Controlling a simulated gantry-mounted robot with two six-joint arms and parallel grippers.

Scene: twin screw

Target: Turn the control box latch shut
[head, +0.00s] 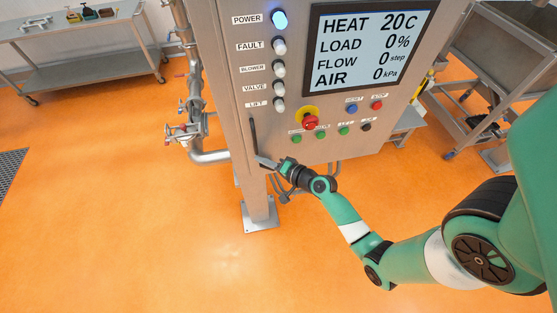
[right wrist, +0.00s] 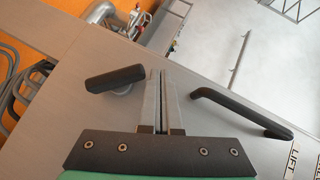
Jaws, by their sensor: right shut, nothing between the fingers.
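The control box (head: 225,75) is a grey metal cabinet with a screen and lamps. In the right wrist view its latch (right wrist: 115,78) is a short black cylindrical grip on a round metal base, lying nearly crosswise and slightly tilted. My right gripper (head: 264,162) is at the lower left of the box front in the head view. In the right wrist view its fingers (right wrist: 160,78) are together and empty, just right of the latch's right end; I cannot tell if they touch it. In the head view the latch cannot be made out behind the gripper. My left gripper is not in view.
A long black door handle (head: 253,130) is close above the right gripper; it also shows in the right wrist view (right wrist: 240,110). Buttons and a red emergency stop (head: 310,122) sit to the right. Steel pipes (head: 195,130) stand left of the box. The orange floor in front is clear.

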